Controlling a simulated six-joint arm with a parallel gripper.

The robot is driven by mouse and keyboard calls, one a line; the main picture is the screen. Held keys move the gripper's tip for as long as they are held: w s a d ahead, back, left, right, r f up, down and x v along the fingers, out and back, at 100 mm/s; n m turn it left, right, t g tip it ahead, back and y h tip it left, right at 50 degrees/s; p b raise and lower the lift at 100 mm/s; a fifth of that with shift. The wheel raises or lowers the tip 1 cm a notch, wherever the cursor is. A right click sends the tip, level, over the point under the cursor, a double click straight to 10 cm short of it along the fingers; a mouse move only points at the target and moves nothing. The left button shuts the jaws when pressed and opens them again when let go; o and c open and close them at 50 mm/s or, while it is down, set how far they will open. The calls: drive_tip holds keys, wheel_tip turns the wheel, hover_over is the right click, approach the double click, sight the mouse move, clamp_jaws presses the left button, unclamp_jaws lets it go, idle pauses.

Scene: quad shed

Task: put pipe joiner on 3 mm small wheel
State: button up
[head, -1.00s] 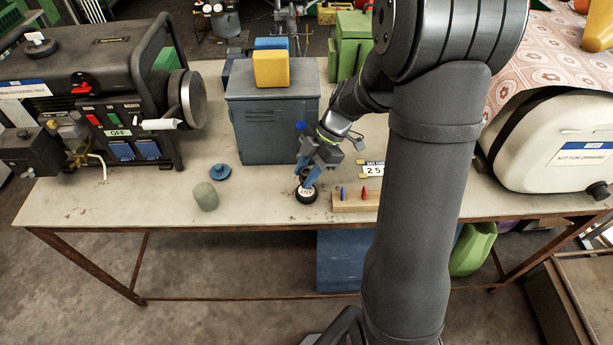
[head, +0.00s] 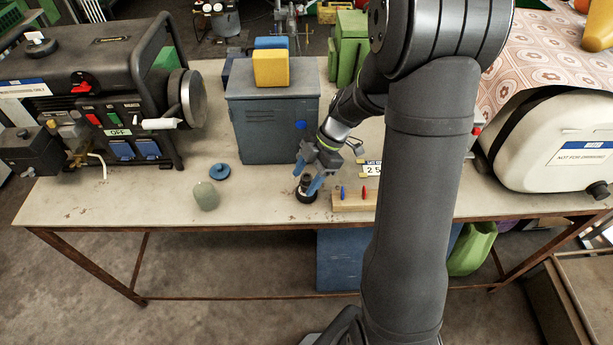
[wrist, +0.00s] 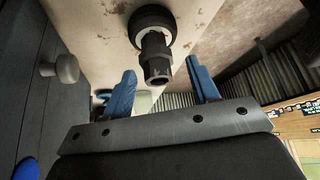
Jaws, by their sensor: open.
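The pipe joiner (wrist: 156,56) is a black stepped fitting with a hexagonal end. In the wrist view it stands out from the small wheel (wrist: 152,20), a black tyre with a pale face, and appears to rest on it. In the head view the small wheel (head: 306,196) lies flat on the bench, with the dark joiner (head: 307,182) upright on top. My gripper (head: 308,187) is open, its blue fingers on either side of the joiner. In the wrist view the fingers (wrist: 161,72) show gaps to the joiner. The exact seating is hard to see.
A wooden block (head: 345,203) with blue and red pegs stands close to the right. A blue disc (head: 220,172) and a grey-green lump (head: 205,196) lie to the left. A grey cabinet (head: 272,125) stands behind. The bench (head: 130,200) is clear at front left.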

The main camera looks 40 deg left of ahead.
sight(307, 177)
drive_tip(key=v, duration=1.2)
drive_tip(key=x, duration=1.2)
drive_tip(key=shift+s+f, duration=0.1)
drive_tip(key=shift+f, duration=0.05)
wheel_tip(307, 177, up, 2)
drive_tip(key=shift+r, duration=0.85)
